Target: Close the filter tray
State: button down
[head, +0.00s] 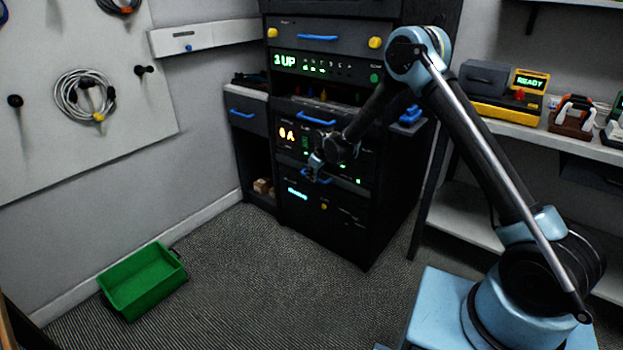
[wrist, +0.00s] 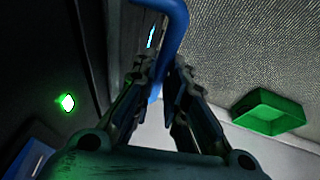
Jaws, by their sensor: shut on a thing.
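My gripper (head: 316,168) is at the front of the dark equipment rack (head: 360,235), beside the panel with an orange readout. In the wrist view, my gripper (wrist: 165,85) is shut on a curved blue handle (wrist: 172,18), which runs up from between the fingers. The arm and gripper cover part of the rack front in the head view. I cannot tell how far the tray behind the handle stands out, and no label naming the filter tray is readable.
Other blue handles sit on the rack, one on the top drawer (head: 318,38) and one at mid height (head: 316,118). A green bin (head: 142,282) lies on the carpet at left. A shelf (head: 560,135) with devices stands at right. The carpet before the rack is clear.

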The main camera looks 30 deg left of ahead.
jog(key=c, duration=1.6)
grip_release()
jog(key=shift+w, duration=0.45)
jog(key=shift+s, duration=0.1)
jog(key=shift+s+r, duration=0.1)
jog(key=v, duration=0.7)
jog(key=shift+d, duration=0.1)
